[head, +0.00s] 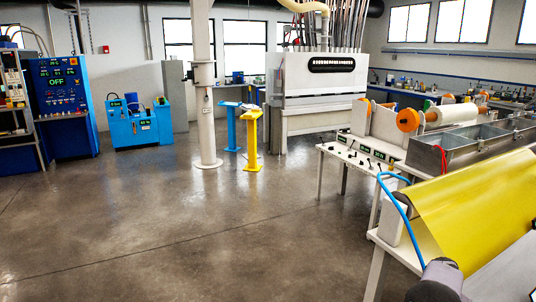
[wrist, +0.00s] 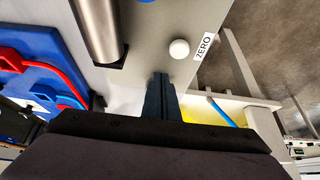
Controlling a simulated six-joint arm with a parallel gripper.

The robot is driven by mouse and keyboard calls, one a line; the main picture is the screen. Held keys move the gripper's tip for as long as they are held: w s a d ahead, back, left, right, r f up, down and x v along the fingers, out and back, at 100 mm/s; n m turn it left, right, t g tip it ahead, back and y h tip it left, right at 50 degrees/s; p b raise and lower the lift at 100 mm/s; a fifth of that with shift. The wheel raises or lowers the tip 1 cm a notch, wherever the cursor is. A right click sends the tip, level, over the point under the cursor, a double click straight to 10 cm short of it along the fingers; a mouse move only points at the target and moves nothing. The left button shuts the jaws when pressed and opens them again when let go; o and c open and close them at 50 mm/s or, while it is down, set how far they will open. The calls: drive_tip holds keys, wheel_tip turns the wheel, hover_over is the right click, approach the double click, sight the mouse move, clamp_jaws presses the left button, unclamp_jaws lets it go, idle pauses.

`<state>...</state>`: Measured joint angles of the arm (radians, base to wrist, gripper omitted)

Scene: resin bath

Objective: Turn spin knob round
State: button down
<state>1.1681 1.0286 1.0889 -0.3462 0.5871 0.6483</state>
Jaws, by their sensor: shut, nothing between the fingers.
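My gripper (wrist: 160,80) shows in the wrist view as two dark fingers, closed together and empty. Ahead of the fingertips is a pale grey panel (wrist: 155,40). A white round knob (wrist: 179,49) stands on it, slightly right of the fingertips and apart from them, beside a label reading ZERO. I see no label reading spin, so I cannot tell which knob is the spin knob. In the head view several small dark controls and green displays sit on a white bench panel (head: 350,147). My fingers are not visible there.
A metal cylinder (wrist: 97,28) is left of the fingers in the wrist view, with a blue plate (wrist: 30,70) carrying red tubing beyond it. In the head view, a yellow sheet (head: 480,205) and a metal trough (head: 455,145) are at right. The floor at left is clear.

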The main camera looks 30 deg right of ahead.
drive_tip(key=shift+s+d+r, duration=0.1)
drive_tip(key=shift+r, duration=0.05)
drive_tip(key=shift+b, duration=0.3)
drive_tip(key=shift+a, duration=0.45)
wheel_tip(320, 180, up, 6)
drive_tip(key=p, duration=0.2)
drive_tip(key=shift+p, duration=0.35)
